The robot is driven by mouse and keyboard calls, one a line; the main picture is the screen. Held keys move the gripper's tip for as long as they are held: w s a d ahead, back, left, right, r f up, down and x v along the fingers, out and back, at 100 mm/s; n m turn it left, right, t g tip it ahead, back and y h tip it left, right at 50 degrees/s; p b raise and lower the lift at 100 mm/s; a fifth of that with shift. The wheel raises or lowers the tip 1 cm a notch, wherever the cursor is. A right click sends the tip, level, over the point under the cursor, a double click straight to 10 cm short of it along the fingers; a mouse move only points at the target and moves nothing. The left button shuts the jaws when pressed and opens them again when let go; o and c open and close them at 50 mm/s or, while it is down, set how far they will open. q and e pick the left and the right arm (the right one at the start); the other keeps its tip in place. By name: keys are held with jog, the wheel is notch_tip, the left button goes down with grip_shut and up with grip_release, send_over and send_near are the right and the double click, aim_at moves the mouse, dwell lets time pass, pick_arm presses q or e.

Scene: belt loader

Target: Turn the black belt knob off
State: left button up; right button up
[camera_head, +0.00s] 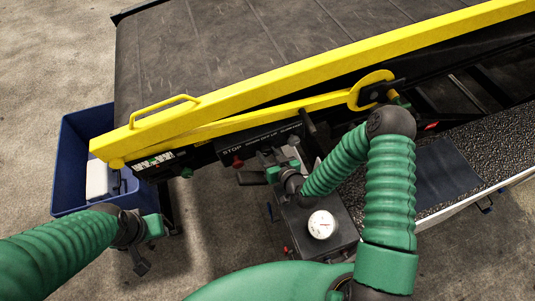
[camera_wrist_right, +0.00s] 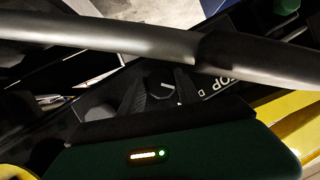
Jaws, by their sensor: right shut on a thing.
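The black control panel (camera_head: 262,140) with white STOP lettering is on the near side of the belt loader, under the yellow rail. My right gripper (camera_head: 272,153) is at the panel, just right of a red knob (camera_head: 237,161). In the right wrist view its two dark fingers (camera_wrist_right: 160,92) are close around a small dark part, shut on it beside the STOP lettering (camera_wrist_right: 232,88). The black belt knob is mostly hidden by the gripper, and its turn angle cannot be made out. My left gripper (camera_head: 141,264) hangs at the lower left, away from the panel; its opening is unclear.
A yellow rail (camera_head: 300,80) runs across above the panel. A blue bin (camera_head: 72,150) with a white item stands at the left. A box with a white round gauge (camera_head: 321,224) sits below my right gripper. A grey bar (camera_wrist_right: 110,35) crosses the right wrist view.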

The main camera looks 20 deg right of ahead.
grip_shut()
jog(key=shift+f+b, duration=0.1)
jog(key=shift+b, duration=0.2)
jog(key=m+b, duration=0.1)
jog(key=m+y+b, duration=0.1)
jog(key=b, duration=0.1)
jog(key=shift+d+f+m+y, duration=0.15)
jog(key=shift+f+m+y, duration=0.05)
jog(key=shift+m+y, duration=0.1)
jog(key=m+y+b, duration=0.1)
jog(key=m+b, duration=0.1)
jog(key=b, duration=0.1)
jog(key=shift+t, duration=0.4)
jog(key=shift+r+m+y+b, duration=0.1)
jog(key=shift+m+y+b, duration=0.5)
jog(key=shift+m+b, duration=0.3)
jog(key=shift+t, duration=0.3)
jog(key=o, duration=1.3)
grip_release()
jog(key=shift+s+d+r, duration=0.1)
